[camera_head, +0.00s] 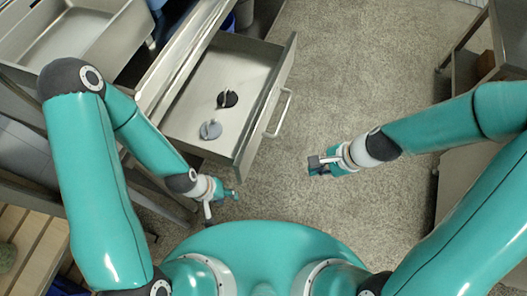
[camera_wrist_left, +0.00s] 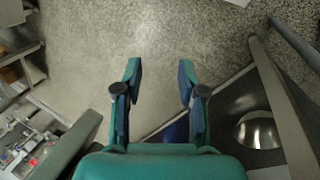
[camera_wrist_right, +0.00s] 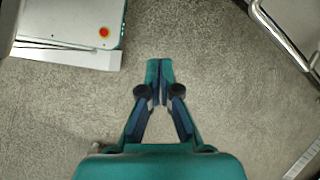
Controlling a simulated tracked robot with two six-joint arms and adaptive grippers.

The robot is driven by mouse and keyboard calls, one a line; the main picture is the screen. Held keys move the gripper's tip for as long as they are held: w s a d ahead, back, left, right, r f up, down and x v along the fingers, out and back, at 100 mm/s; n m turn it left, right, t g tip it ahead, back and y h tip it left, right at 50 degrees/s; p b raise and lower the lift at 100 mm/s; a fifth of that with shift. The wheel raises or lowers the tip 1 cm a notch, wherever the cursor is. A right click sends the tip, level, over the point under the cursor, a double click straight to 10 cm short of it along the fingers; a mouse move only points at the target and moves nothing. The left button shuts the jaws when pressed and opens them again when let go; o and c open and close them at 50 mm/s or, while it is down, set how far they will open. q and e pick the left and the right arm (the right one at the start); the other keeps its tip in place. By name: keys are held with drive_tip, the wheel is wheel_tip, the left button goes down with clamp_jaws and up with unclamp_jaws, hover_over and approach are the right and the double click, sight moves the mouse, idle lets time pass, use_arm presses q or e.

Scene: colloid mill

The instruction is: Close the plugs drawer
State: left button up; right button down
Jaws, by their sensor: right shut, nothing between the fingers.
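The open metal drawer (camera_head: 228,70) is pulled out in the upper middle of the head view. A black plug (camera_head: 228,98) and a grey-blue plug (camera_head: 211,130) lie on its floor. Its bar handle (camera_head: 278,113) is on the right-hand front face. My right gripper (camera_head: 313,165) is shut and empty, below and to the right of the handle and apart from it; its fingertips also meet in the right wrist view (camera_wrist_right: 159,75). My left gripper (camera_head: 233,194) is below the drawer's near corner; in the left wrist view (camera_wrist_left: 159,80) its fingers are apart with nothing between them.
Speckled grey floor (camera_head: 360,70) is clear to the right of the drawer. A metal counter with a sink basin (camera_head: 75,35) is at upper left. A wooden slatted surface (camera_head: 30,235) is at lower left. A dark-topped cabinet (camera_head: 485,65) stands at the right.

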drive_tip(key=w+a+r+m+t+y+b, duration=0.2)
drive_tip(key=w+a+r+m+y+b, duration=0.15)
drive_tip(key=r+m, duration=0.35)
drive_tip(key=b, duration=0.5)
approach(254, 147)
wheel_tip(254, 147, down, 4)
drive_tip(key=a, duration=0.3)
use_arm(q)
wheel_tip(254, 147, down, 10)
use_arm(e)
drive_tip(key=shift+w+a, duration=0.6)
drive_tip(key=shift+w, duration=0.1)
use_arm(q)
drive_tip(key=shift+f, duration=0.1)
use_arm(e)
drive_tip(key=shift+a+r, duration=0.1)
